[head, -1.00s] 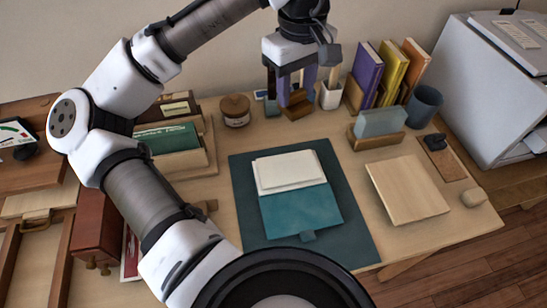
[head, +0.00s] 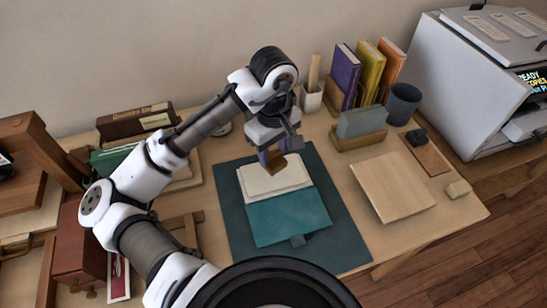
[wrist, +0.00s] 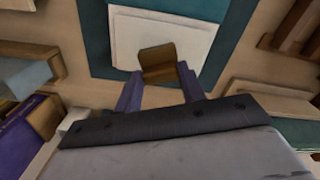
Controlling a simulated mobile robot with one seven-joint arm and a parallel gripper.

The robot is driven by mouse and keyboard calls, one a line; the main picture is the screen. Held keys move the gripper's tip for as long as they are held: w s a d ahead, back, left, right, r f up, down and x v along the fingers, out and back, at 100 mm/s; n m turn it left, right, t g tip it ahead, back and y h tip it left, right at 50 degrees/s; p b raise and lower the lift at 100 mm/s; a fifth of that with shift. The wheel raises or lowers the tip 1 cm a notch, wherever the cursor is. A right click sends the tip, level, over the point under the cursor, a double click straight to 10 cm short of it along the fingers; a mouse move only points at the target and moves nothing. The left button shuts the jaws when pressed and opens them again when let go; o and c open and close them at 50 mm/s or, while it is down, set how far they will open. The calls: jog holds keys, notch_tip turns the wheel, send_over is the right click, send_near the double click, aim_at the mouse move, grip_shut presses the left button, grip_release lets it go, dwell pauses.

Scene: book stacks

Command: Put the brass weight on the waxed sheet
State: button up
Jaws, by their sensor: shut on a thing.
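The brass weight (head: 277,164) is a small brownish-gold block between the fingers of my gripper (head: 272,153). In the wrist view the weight (wrist: 157,63) sits between the two purple fingertips (wrist: 160,84), which are shut on it. The pale cream sheet, which I take as the waxed sheet (head: 280,186), lies on a teal folder (head: 290,217) on a dark teal mat (head: 348,238). My gripper is over the back part of the sheet. I cannot tell whether the weight touches it. The sheet also shows in the wrist view (wrist: 190,45).
A wooden board (head: 392,188) lies right of the mat. Behind it stand a card holder (head: 358,140), a blue-grey cup (head: 403,103), upright books (head: 370,72) and a pencil cup (head: 311,98). A grey printer (head: 470,85) is at far right. Boxes and a card tray crowd the left.

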aim_at(274, 154)
jog(key=shift+f, duration=1.6)
jog(key=shift+f, duration=0.15)
jog(key=o, duration=1.3)
notch_tip(274, 154, up, 12)
jog(key=shift+r, duration=0.2)
